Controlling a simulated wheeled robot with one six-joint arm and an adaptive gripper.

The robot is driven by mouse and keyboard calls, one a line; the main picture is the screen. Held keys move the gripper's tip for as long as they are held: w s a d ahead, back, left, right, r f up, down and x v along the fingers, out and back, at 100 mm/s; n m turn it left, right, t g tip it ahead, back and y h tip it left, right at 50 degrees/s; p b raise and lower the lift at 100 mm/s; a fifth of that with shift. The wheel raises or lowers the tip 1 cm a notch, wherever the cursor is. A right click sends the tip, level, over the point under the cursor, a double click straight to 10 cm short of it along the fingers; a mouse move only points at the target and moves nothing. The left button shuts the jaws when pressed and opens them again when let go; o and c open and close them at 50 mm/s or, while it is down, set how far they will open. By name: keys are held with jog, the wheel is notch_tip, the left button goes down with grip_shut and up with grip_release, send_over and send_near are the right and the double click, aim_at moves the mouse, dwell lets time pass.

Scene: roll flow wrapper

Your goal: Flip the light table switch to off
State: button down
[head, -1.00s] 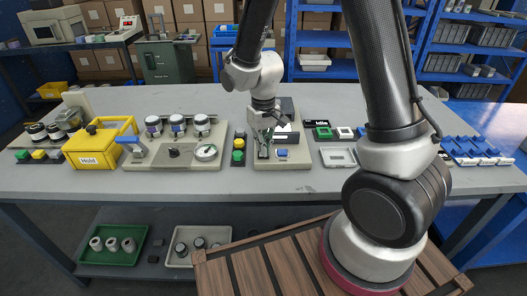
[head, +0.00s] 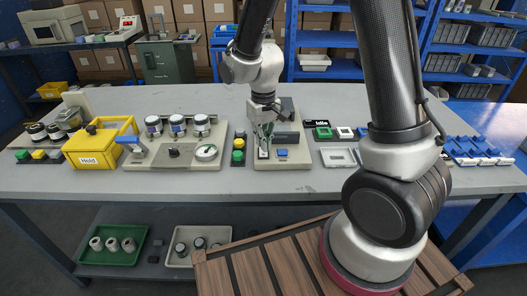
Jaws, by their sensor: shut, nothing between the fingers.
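The light table (head: 294,156) is a beige unit in the middle of the bench, with a blue button (head: 282,153) at its front. Its panel (head: 286,140) looks dark grey. My gripper (head: 264,150) points down over the left part of the unit, fingers together with nothing between them. A pale switch plate (head: 263,155) shows just below the fingertips. The fingers cover most of the switch, so its lever position and any contact cannot be made out.
A small tray (head: 338,157) lies to the right. The bench's front strip is clear.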

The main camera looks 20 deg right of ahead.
aim_at(264, 155)
jog(key=shift+r, duration=2.2)
jog(key=s+d+r+m+t, duration=0.1)
jog(key=s+d+r+t, duration=0.1)
jog(key=s+d+r, duration=0.5)
jog(key=s+d+r+m+t, duration=0.1)
jog(key=s+d+r+t, duration=0.1)
jog(key=s+d+r, duration=0.6)
jog(key=s+r, duration=0.3)
jog(key=s, duration=0.1)
jog(key=shift+r, duration=0.25)
jog(key=shift+a, duration=0.1)
